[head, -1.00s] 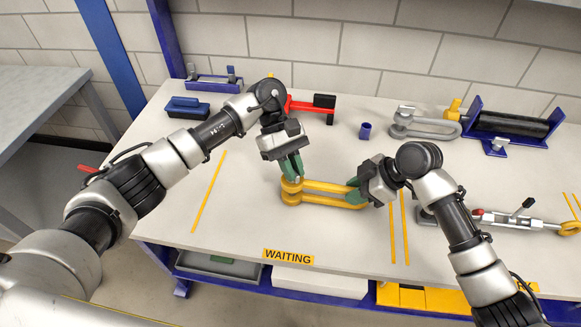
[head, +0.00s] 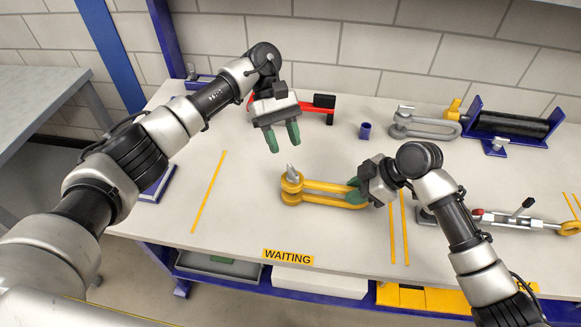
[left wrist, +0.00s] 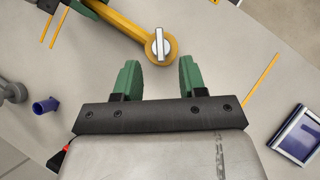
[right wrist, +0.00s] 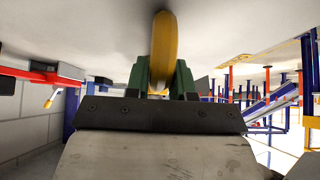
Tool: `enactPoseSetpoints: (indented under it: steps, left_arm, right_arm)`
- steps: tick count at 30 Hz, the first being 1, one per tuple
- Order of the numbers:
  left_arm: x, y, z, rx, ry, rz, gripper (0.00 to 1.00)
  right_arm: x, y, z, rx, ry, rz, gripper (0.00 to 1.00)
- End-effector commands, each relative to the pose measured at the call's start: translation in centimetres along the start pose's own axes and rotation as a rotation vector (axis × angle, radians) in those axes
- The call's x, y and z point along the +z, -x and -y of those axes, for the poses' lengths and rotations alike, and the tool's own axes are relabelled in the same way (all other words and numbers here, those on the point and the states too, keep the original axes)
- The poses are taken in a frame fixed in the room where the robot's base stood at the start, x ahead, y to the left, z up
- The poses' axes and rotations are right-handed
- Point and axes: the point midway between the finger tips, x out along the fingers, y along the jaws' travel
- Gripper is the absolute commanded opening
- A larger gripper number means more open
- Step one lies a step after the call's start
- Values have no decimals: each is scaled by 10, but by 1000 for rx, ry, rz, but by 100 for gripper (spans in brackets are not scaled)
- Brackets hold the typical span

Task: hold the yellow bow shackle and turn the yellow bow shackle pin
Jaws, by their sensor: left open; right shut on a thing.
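The yellow bow shackle (head: 325,199) lies on the bench, its eye end to the left. Its pin (head: 292,172) stands at that end with a flat grey head upright. In the left wrist view the pin head (left wrist: 161,44) shows beyond the fingertips, and the shackle (left wrist: 122,24) runs off to the upper left. My left gripper (head: 284,149) is open and empty, above and behind the pin, apart from it. My right gripper (head: 355,190) is shut on the shackle's bow at its right end; the right wrist view shows the yellow bow (right wrist: 162,45) between the green fingers.
Behind are a red tool (head: 322,108), a small blue cup (head: 366,130) and a grey shackle (head: 432,127) beside a blue roller stand (head: 510,130). A turnbuckle (head: 520,220) lies right. A blue-framed item (head: 158,185) lies left. The bench front near the WAITING label (head: 288,257) is clear.

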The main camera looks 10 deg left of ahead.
Motion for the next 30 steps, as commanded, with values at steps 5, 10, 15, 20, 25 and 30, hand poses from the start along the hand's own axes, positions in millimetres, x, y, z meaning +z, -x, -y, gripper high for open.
enactPoseSetpoints:
  steps: [5, 10, 15, 20, 25, 30]
  left_arm:
    - [0, 34, -1, 1, 0, 0, 41]
    - [0, 49, 0, -1, 0, 0, 41]
    - [1, 54, 0, -1, -1, 1, 41]
    - [9, 63, 0, 0, -2, 1, 41]
    - [18, 73, 0, -1, -2, 0, 41]
    - [26, 84, 0, -1, -1, -2, 41]
  right_arm:
    - [0, 0, 0, -1, 1, -1, 0]
    - [0, 0, 0, -1, 1, -1, 0]
    - [0, 0, 0, -1, 1, -1, 0]
    - [0, 0, 0, -1, 1, -1, 0]
    - [0, 0, 0, -1, 1, -1, 0]
    - [0, 0, 0, -1, 1, -1, 0]
